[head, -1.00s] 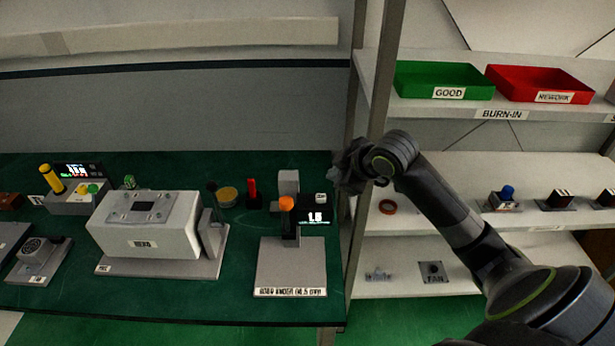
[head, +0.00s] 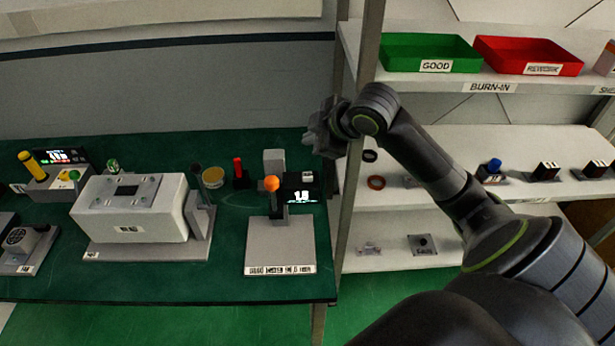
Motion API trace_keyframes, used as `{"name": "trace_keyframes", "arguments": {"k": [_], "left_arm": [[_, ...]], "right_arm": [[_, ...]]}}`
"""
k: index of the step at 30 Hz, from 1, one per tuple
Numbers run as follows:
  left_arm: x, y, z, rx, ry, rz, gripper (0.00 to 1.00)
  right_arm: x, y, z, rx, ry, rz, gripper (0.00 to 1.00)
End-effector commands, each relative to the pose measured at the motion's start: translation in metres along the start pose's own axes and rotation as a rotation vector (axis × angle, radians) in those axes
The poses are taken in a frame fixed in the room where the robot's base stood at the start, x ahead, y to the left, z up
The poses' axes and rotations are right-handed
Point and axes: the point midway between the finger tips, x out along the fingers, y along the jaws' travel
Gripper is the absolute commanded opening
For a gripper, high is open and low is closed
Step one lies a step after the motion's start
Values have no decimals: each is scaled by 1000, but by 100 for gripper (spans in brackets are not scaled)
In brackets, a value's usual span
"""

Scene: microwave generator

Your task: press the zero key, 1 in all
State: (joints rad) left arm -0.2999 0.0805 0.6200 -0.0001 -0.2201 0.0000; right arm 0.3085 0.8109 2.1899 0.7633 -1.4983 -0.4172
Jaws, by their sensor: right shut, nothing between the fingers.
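A small display unit (head: 301,194) with lit digits stands at the back right of a grey plate fixture (head: 279,247) on the green bench. A small pale key (head: 307,176) sits at the top of this unit; its marking is too small to read, so I cannot tell if it is the zero key. My right gripper (head: 312,141) is shut and empty, in the air above and behind the display unit in the picture, apart from the key. My left gripper is not in view.
An orange-knobbed post (head: 271,184) stands left of the display. A grey block (head: 274,162) and a red-handled part (head: 239,172) are behind it. A shelf post (head: 350,200) rises close to the right. A white box fixture (head: 130,210) is to the left.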

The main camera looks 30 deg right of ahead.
Motion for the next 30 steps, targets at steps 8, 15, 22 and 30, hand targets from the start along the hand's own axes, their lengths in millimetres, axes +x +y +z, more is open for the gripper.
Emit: {"name": "trace_keyframes", "arguments": {"k": [8, 15, 22, 30], "left_arm": [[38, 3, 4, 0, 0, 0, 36], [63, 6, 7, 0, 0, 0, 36], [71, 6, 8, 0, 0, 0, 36], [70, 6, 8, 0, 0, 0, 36]], "right_arm": [[25, -18, 18, 0, 0, 0, 0], [43, -31, 31, 1, 0, -1, 0], [53, -39, 39, 1, 0, 0, 0], [53, -38, 38, 0, 0, 0, 0]]}}
